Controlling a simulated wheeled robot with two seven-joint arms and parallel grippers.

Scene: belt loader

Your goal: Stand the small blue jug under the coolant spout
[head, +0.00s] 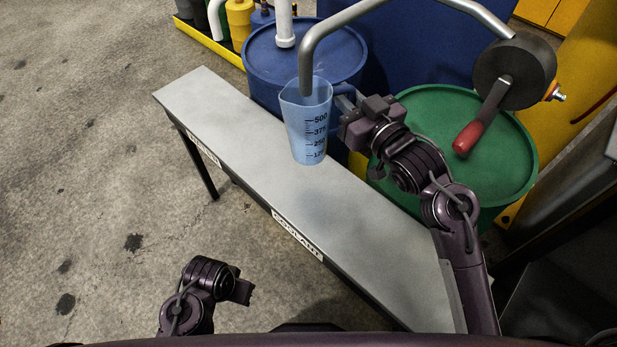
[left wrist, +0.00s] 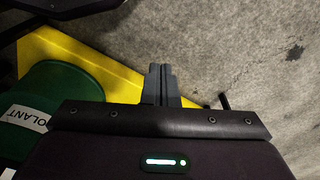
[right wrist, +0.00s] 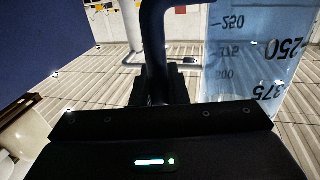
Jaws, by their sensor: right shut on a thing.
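The small blue jug (head: 307,135) is translucent with dark volume marks and is upright over the grey bench (head: 350,215). I cannot tell whether its base touches the bench. The bent metal coolant spout (head: 306,75) comes from the hand pump, and its lower end overlaps the jug's mouth in the head view. My right gripper (head: 346,106) is shut on the jug's handle, to the right of the jug. The jug also fills the right of the right wrist view (right wrist: 255,60). My left gripper (head: 247,291) is empty, left of the bench; its fingers look closed together in the left wrist view (left wrist: 160,80).
A COOLANT label (head: 297,235) is on the bench's front edge, and another label (head: 203,150) is farther left. A green drum (head: 465,135) carries the pump with its red-handled crank (head: 468,137). A blue drum (head: 265,75) with a white pipe (head: 285,25) stands behind the bench.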

